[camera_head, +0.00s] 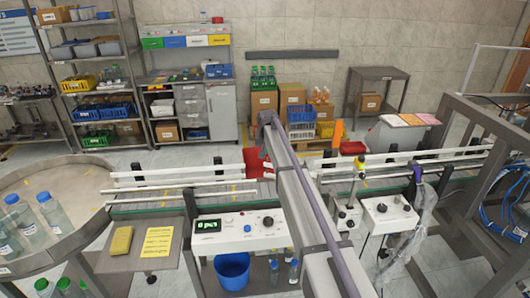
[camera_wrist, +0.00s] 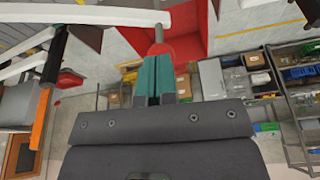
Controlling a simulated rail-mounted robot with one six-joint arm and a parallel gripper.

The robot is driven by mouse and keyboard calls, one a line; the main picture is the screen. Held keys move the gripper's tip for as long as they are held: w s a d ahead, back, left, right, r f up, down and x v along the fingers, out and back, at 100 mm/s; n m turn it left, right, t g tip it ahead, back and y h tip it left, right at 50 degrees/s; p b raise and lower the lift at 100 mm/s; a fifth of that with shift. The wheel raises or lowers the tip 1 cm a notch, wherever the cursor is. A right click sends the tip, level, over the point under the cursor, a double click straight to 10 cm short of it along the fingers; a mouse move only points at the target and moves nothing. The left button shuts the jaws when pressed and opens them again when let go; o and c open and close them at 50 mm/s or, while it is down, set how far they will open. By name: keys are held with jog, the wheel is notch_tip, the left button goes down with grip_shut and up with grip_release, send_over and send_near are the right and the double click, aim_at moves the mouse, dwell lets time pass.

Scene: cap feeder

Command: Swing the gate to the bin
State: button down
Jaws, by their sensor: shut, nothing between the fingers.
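In the wrist view my gripper (camera_wrist: 160,98) has its teal fingers together, with nothing between them. A white bar (camera_wrist: 85,13), which looks like the gate, crosses the top left and ends near a grey upright pin (camera_wrist: 158,33). The pin is just beyond my fingertips; I cannot tell whether they touch. The red bin (camera_wrist: 190,22) lies behind the pin. In the head view the red bin (camera_head: 254,158) is behind the conveyor, partly hidden by my arm. The fingertips and the gate's pivot are not clear there.
The conveyor has white guide rails (camera_head: 175,173) and a control box (camera_head: 240,231) in front. A round table (camera_head: 75,180) with bottles stands at the left. An orange panel (camera_head: 338,132) stands behind the conveyor. A metal frame (camera_head: 490,125) is at the right.

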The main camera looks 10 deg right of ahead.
dwell(0.4)
jog(key=s+a+r+p, duration=0.2)
jog(key=s+r+p, duration=0.4)
jog(key=r+p, duration=0.4)
jog(key=shift+s+r+p, duration=0.15)
jog(key=shift+s+p, duration=0.1)
jog(key=shift+p, duration=0.05)
jog(key=shift+a, duration=0.1)
